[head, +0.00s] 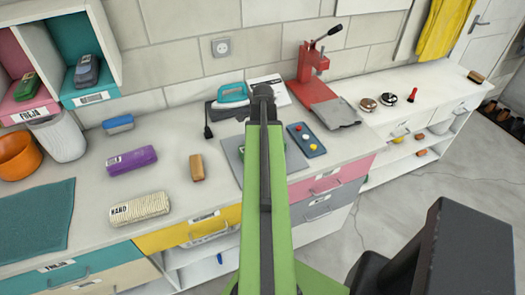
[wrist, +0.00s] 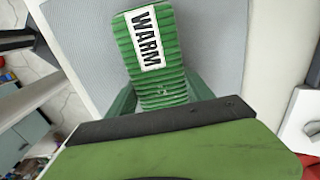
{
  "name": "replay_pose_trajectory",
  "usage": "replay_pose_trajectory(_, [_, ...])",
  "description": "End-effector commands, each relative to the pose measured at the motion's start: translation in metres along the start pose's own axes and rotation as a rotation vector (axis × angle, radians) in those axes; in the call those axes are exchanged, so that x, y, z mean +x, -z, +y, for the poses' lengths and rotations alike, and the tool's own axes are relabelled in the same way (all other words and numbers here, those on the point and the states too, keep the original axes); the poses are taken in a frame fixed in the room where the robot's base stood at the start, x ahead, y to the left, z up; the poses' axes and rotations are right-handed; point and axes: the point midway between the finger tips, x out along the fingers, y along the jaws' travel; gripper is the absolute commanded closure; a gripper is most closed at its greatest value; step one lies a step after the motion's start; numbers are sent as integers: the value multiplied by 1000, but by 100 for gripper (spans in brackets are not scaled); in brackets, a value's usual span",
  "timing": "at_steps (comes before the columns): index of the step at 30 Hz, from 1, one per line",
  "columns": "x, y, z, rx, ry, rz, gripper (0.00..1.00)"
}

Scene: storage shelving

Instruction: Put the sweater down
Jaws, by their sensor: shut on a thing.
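The sweater (wrist: 158,70) is a green ribbed folded bundle with a white label reading WARM. In the wrist view it lies over a pale grey surface, its lower end at my gripper (wrist: 165,108). My gripper is shut on it; the fingertips are largely hidden. In the head view my green arm reaches over the counter and hides the gripper and most of the sweater. A grey board (head: 232,152) shows beside the arm there. I cannot tell whether the sweater touches the surface below.
On the counter (head: 215,205) lie a purple bundle (head: 131,160), a cream bundle (head: 139,208) and a brown brush-like block (head: 197,167). An iron (head: 231,95), a button board (head: 306,139) and a red press (head: 311,64) stand around the board. Bare counter lies left of the board.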

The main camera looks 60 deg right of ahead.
Motion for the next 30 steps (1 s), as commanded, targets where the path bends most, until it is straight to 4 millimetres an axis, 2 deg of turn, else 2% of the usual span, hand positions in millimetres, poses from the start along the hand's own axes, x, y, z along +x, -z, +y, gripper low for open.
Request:
replay_pose_trajectory(7, [3,-1,0,-1,0,0,94])
replay_pose_trajectory(8, [2,0,0,-1,0,0,37])
replay_pose_trajectory(12, [1,1,0,2,0,0,19])
replay_pose_trajectory(23, [-1,2,0,4,0,0,18])
replay_pose_trajectory(26, [-9,3,0,4,0,0,18])
replay_pose_trajectory(30, [-31,3,1,4,0,0,18])
